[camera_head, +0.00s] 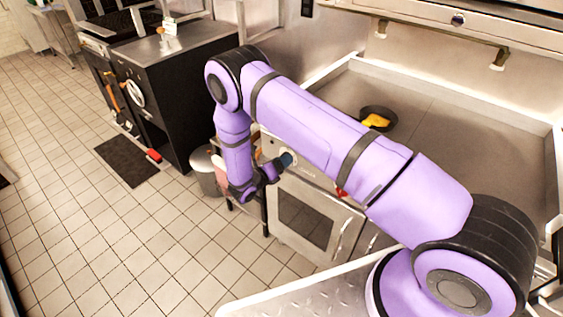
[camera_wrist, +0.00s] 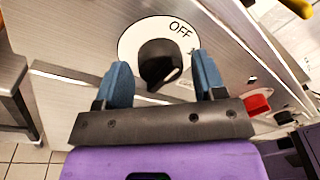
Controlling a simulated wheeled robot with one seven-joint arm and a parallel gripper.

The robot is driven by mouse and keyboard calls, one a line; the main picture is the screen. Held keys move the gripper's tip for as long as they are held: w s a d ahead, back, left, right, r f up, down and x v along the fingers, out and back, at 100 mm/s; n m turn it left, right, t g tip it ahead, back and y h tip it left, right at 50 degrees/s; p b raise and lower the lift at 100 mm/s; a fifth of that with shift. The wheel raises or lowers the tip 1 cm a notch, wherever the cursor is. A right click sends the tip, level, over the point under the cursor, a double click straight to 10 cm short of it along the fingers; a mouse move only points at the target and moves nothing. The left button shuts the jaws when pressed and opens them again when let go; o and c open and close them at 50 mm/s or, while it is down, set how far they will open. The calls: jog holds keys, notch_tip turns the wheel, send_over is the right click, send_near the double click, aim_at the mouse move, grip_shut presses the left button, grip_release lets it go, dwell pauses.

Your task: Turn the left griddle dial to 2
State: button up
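In the wrist view a black dial (camera_wrist: 158,60) sits on a round white plate (camera_wrist: 131,40) on a steel front panel. "OFF" is printed at the plate's upper right; other markings are partly hidden by the right finger. I cannot read the dial's setting for certain. My gripper (camera_wrist: 163,78) is open, with one blue finger on each side of the dial; whether they touch it is unclear. In the head view my gripper (camera_head: 286,160) is at the panel above an oven door, and the dial there is mostly hidden. The wide griddle (camera_head: 440,125) lies behind my arm.
A red knob (camera_wrist: 257,104) is on the panel to the right of the dial. A black pan (camera_head: 379,117) with yellow food stands on the griddle. A grey bin (camera_head: 206,172) and a black cabinet (camera_head: 185,85) stand left of my forearm. Tiled floor is open at left.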

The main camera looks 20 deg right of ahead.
jog(key=c, duration=0.7)
jog(key=shift+o, duration=0.2)
jog(key=shift+m, duration=0.4)
jog(key=m+y, duration=0.1)
jog(key=m, duration=0.7)
jog(key=m+t+y, duration=0.1)
jog(key=m, duration=0.8)
jog(key=shift+s+d+r, duration=0.1)
jog(key=shift+s+r, duration=0.05)
jog(key=shift+s, duration=0.05)
jog(key=shift+m, duration=0.3)
jog(key=o, duration=0.9)
